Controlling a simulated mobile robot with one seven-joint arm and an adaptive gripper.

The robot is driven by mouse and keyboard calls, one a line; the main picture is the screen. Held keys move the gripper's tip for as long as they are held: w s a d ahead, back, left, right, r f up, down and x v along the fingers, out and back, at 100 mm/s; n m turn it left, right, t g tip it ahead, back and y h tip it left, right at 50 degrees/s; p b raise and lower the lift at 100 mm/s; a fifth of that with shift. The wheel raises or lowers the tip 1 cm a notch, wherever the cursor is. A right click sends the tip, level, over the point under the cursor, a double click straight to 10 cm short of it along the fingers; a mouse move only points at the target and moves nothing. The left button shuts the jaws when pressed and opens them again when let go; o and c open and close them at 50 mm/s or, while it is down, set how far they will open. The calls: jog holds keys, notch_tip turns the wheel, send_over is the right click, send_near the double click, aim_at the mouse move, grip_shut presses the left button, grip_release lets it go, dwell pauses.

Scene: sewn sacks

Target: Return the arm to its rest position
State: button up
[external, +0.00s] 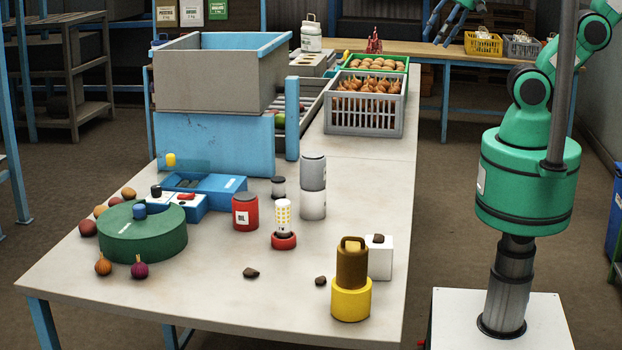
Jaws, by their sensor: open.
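My green arm rises from a white base at the right, and its upper links run out of the top of the external view. My gripper (441,32) shows at the top, right of centre, with dark blue fingers spread apart and pointing down and left. It is open, and nothing shows between the fingers. It appears over the far end of the work area, in front of the back bench, clear of the near table. The wrist and part of the forearm are cut off by the top edge.
A yellow basket (483,45) stands on the back bench near my gripper. Floor between table and base is clear.

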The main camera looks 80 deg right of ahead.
jog(key=shift+f+b, duration=2)
jog(key=shift+f, duration=0.4)
